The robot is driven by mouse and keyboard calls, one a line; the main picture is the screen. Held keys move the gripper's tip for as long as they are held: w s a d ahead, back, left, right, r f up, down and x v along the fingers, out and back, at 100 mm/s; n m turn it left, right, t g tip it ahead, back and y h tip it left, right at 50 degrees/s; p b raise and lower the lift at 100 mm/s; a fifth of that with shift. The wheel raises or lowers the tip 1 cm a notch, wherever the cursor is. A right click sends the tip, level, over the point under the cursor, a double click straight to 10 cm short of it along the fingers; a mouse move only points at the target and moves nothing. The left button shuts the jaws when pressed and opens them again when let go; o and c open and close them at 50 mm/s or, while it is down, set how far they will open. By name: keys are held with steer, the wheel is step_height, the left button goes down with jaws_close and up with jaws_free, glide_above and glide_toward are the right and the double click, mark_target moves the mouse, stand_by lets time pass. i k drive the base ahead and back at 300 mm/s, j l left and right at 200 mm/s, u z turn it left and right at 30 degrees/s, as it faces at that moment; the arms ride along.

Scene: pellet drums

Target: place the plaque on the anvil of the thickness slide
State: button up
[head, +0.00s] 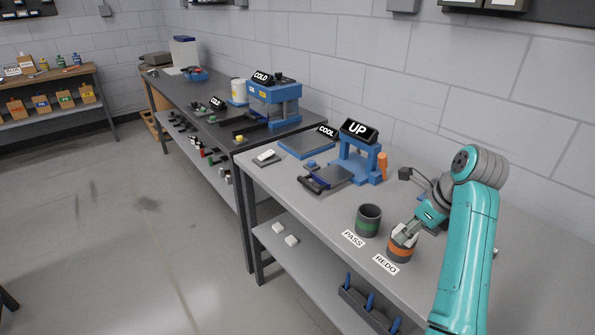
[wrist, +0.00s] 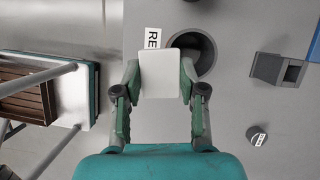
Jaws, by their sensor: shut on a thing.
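My gripper (wrist: 160,88) is shut on a pale, flat plaque (wrist: 158,75), held between its two fingers. In the head view my gripper (head: 404,229) is at the grey cup with the orange band (head: 401,251), by the REDO label. In the wrist view the plaque lies beside and partly across the dark opening of a round cup (wrist: 204,50); the height between them is hard to judge. I cannot pick out the thickness slide or its anvil with certainty; my arm hides part of the bench behind the cups.
A green-banded cup (head: 368,220) stands by the PASS label (head: 353,239). A blue press (head: 358,160) under an UP sign, with a handled plate (head: 326,178), stands further left. A dark block (wrist: 278,68) and a small round piece (wrist: 257,135) lie right of the gripper.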

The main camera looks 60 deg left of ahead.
mark_target(333, 174)
steer(key=i+u, duration=0.1)
steer(key=u, duration=0.8)
steer(key=i+l+u, duration=0.1)
steer(key=u, duration=0.35)
steer(key=i+l, duration=0.2)
steer(key=l, duration=0.15)
steer(key=i+l, duration=0.2)
steer(key=l, duration=0.15)
steer(key=i+l, duration=0.2)
steer(key=l, duration=0.15)
steer(key=i+l+u, duration=0.1)
steer(key=l, duration=0.25)
steer(key=i, duration=0.05)
